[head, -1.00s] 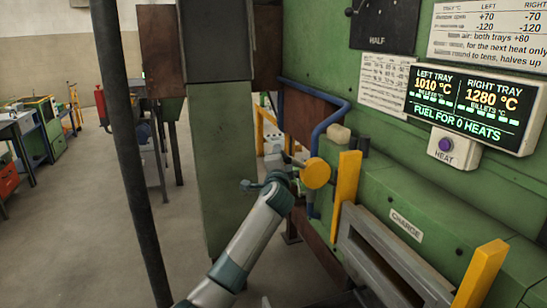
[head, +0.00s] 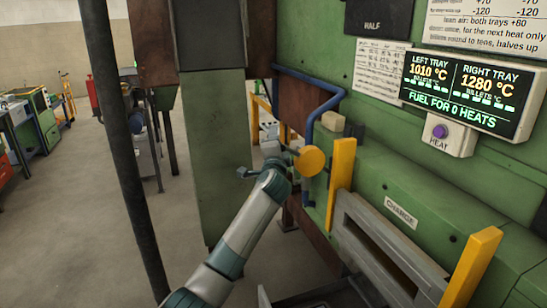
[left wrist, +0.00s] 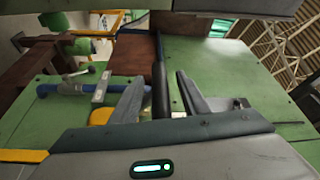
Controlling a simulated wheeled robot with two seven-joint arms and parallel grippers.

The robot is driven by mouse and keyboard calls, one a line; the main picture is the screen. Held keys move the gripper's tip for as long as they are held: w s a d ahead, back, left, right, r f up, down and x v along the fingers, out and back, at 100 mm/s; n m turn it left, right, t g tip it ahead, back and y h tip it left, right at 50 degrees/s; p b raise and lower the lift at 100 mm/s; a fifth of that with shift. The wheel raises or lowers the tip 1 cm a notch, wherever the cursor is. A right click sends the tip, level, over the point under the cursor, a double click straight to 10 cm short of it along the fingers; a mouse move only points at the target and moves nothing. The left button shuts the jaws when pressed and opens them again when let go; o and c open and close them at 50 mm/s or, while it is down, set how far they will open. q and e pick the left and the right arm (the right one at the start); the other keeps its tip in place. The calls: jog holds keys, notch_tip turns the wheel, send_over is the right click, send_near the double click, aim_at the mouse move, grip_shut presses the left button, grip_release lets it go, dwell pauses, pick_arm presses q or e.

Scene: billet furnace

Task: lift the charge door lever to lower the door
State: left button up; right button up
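The charge door (head: 385,244) is a grey framed panel under the CHARGE label, between two yellow posts. A round yellow disc (head: 311,160) sits left of it, beside a blue pipe. My left gripper (head: 285,160) is beside this disc, its fingers mostly hidden in the head view. In the left wrist view my left gripper (left wrist: 162,84) has its two fingers apart, with a dark upright bar (left wrist: 160,88) between them. The bar looks like the lever's grip; gaps show at its sides. The yellow disc (left wrist: 100,117) is partly hidden behind a finger. My right gripper is not in view.
The green furnace wall carries the blue pipe (head: 312,118) and a display (head: 470,92) with a heat button (head: 440,131) below it. A green column (head: 214,150) stands behind my left arm. A yellow post (head: 342,178) is close right of the disc. Open floor lies left.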

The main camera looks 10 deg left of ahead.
pick_arm(q)
jog(key=shift+s+d, duration=0.45)
jog(key=shift+d, duration=0.05)
jog(key=a+b+v, duration=0.1)
jog(key=b+v, duration=0.5)
jog(key=v, duration=1)
jog(key=shift+s, duration=0.2)
jog(key=shift+d, duration=0.1)
